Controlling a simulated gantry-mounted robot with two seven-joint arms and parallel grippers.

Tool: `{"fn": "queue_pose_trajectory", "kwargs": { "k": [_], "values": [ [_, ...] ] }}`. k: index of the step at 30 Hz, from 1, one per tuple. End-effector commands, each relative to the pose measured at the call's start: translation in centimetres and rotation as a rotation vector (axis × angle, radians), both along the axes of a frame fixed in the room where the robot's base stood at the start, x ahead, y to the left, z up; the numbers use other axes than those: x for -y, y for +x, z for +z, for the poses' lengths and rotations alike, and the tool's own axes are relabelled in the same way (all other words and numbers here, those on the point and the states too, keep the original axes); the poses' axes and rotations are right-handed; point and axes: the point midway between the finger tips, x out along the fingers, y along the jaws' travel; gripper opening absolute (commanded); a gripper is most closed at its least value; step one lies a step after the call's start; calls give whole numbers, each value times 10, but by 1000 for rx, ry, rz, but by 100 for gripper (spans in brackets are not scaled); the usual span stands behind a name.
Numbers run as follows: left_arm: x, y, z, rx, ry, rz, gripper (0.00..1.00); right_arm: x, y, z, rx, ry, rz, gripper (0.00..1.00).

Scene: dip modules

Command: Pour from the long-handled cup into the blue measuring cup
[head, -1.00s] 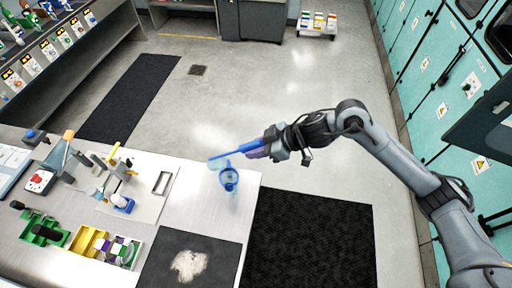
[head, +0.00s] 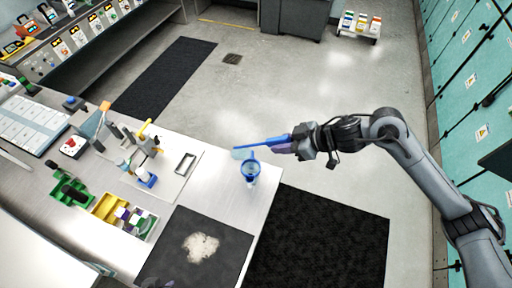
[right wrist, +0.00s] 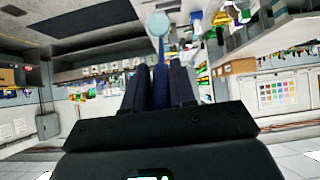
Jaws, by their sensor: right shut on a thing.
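My right gripper (head: 296,142) is shut on the blue handle (head: 265,145) of the long-handled cup, beyond the table's right end. The pale blue, see-through bowl of the long-handled cup (head: 240,153) points left, just above the blue measuring cup in the picture. The bowl and handle also show ahead of the fingers in the right wrist view (right wrist: 159,25). The blue measuring cup (head: 250,173) stands upright near the table's right edge. What either cup holds is too small to tell.
A dark mat (head: 165,255) with a pale patch lies at the table's front right. Green (head: 70,190) and yellow (head: 107,206) bins, small tools and a rectangular frame (head: 186,163) stand to the left. The metal tabletop around the measuring cup is clear.

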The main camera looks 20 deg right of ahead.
Motion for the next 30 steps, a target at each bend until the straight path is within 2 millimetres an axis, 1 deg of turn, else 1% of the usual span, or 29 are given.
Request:
{"fn": "queue_pose_trajectory", "kwargs": {
  "k": [8,30],
  "values": [
    [1,0,-8,0,-5,4,25,2,-1,-5,9,13,-1,1],
    [-2,0,-45,0,8,-6,25,11,-8,-26,67,90,-1,1]
  ]
}}
